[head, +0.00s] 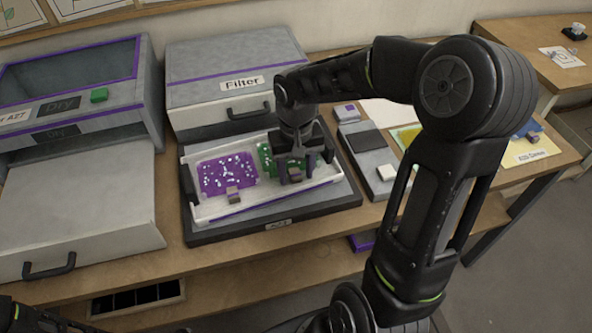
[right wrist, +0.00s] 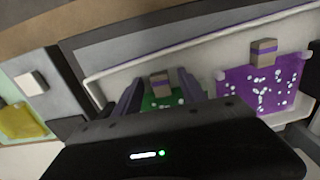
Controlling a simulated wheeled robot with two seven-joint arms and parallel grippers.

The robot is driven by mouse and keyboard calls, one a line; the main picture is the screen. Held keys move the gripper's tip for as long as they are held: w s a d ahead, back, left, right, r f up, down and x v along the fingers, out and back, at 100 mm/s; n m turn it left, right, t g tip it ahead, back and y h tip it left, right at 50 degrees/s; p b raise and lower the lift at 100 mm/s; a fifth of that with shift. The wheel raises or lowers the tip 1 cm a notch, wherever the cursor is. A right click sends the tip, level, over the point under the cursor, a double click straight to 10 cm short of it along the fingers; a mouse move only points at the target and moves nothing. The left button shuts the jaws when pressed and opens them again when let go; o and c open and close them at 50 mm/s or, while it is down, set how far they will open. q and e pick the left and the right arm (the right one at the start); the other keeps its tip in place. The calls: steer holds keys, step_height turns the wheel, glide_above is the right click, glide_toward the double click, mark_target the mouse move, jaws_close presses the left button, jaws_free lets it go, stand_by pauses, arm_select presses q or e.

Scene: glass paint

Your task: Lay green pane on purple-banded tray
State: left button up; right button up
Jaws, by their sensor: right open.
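The tray (head: 240,213) is white with a purple band on its front edge, and it lies on a dark base on the bench. The green pane (head: 264,158) lies in the tray's right part, to the right of a purple pane with white specks. It also shows in the right wrist view (right wrist: 160,101), with a small purple-banded block (right wrist: 160,83) on it. My right gripper (head: 291,172) is open and low over the green pane. In the right wrist view its fingers stand on either side of the green pane's block. The gripper hides much of the pane. My left gripper is not in view.
The purple pane (head: 227,175) fills the tray's left part. The grey Filter box (head: 230,80) stands behind the tray. The Dry cabinet (head: 75,85) with its pulled-out drawer (head: 75,215) is at left. A grey pad (head: 368,158) and a yellow sheet (head: 406,138) lie at right.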

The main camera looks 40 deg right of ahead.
steer(key=shift+r, duration=0.1)
step_height(320, 180, up, 8)
steer(key=shift+f, duration=0.15)
stand_by(0.4)
step_height(320, 180, up, 9)
steer(key=p, duration=0.6)
steer(key=shift+p, duration=0.35)
stand_by(0.4)
